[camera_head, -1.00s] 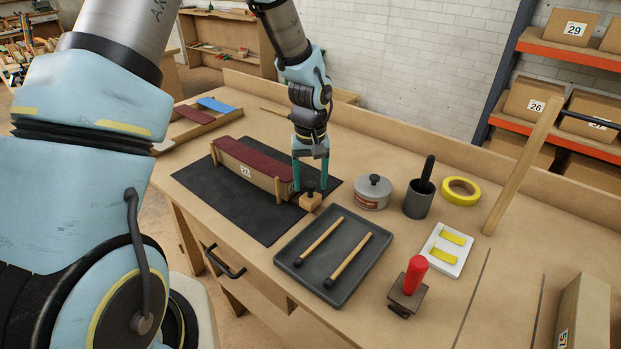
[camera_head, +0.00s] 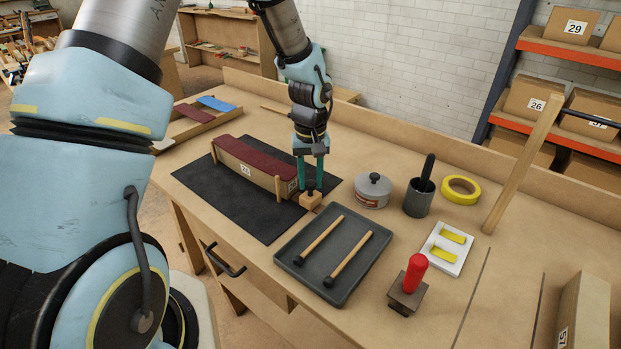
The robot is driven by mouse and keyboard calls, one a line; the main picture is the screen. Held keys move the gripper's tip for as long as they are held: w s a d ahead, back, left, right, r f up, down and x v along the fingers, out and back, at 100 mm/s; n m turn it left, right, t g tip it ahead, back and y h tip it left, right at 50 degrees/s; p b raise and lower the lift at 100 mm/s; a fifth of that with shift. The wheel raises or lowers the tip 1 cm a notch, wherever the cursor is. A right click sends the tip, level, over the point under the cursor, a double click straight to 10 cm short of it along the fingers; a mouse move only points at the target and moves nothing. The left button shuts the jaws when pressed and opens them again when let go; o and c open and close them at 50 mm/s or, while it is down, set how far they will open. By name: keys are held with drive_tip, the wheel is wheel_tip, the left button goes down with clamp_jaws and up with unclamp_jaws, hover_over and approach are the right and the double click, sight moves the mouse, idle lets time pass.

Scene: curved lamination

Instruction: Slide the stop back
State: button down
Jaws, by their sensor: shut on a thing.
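The stop is a small wooden block (camera_head: 311,201) with a black knob on top, at the right end of the long form on the black mat. My gripper (camera_head: 311,188) points straight down over it, with its teal fingers shut on the black knob. The form (camera_head: 246,171) is a pale wooden block with a dark red top, a number label and upright wooden pegs at its sides. The block stands close to the form's right end; whether they touch I cannot tell.
The black mat (camera_head: 230,205) lies under the form. A grey tray (camera_head: 283,262) with two wooden-handled brushes lies in front of the stop. A lidded tin (camera_head: 373,191), a dark cup (camera_head: 418,199) and yellow tape (camera_head: 460,190) stand to the right.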

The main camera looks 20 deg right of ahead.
sight(313, 184)
idle(0.8)
drive_tip(key=shift+s+d+b, duration=0.2)
drive_tip(key=shift+s+b, duration=0.15)
drive_tip(key=c, duration=0.5)
unclamp_jaws()
drive_tip(key=shift+c, duration=0.2)
wheel_tip(313, 184, up, 11)
drive_tip(key=b, duration=0.2)
drive_tip(key=shift+f, duration=0.1)
